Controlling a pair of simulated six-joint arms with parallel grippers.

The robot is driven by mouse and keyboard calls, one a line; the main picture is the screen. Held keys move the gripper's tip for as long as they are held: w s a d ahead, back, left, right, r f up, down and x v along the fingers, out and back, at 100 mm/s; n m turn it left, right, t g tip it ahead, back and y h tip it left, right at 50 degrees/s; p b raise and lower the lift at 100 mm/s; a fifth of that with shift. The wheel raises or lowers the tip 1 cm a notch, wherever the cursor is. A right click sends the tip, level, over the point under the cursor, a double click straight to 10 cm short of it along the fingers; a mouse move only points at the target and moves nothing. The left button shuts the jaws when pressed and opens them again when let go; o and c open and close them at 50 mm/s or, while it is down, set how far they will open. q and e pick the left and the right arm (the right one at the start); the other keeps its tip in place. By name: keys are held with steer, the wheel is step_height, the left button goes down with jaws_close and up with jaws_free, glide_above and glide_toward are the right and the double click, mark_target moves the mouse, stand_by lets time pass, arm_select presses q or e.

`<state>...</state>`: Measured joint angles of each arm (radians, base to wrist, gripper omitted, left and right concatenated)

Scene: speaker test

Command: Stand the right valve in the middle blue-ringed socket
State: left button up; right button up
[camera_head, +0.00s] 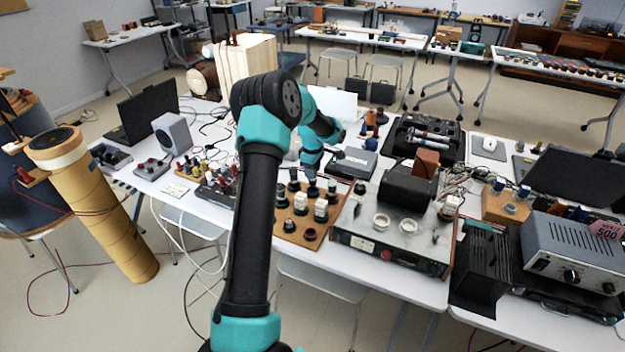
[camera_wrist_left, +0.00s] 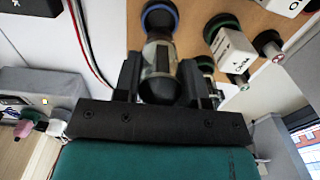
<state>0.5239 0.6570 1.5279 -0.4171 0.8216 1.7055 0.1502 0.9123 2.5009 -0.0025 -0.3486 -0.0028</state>
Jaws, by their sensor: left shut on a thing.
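My left gripper (camera_head: 312,178) reaches down over the far side of the brown socket board (camera_head: 291,240). In the left wrist view the left gripper (camera_wrist_left: 162,80) is shut on a valve (camera_wrist_left: 160,58), a dark and glassy cylinder between its two fingers. A blue-ringed socket (camera_wrist_left: 174,10) lies just past the valve's far end, partly covered by it. I cannot tell whether the valve touches this socket. In the head view the arm hides part of the board, and the held valve is too small to make out. My right gripper is not in view.
White blocks (camera_head: 321,209) and several dark parts stand on the board. A red-ringed socket (camera_head: 310,235) is near its front edge. In the wrist view a lettered white block (camera_wrist_left: 232,48) stands close by. A grey amplifier (camera_head: 393,237) stands right of the board.

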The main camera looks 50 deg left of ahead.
arm_select(q)
steer(key=shift+f, duration=0.15)
steer(key=shift+f, duration=1.75)
steer(key=shift+f, duration=0.4)
steer(key=o, duration=0.9)
steer(key=shift+o, duration=0.2)
steer(key=shift+r, duration=0.1)
step_height(320, 180, up, 13)
steer(key=shift+f, duration=0.2)
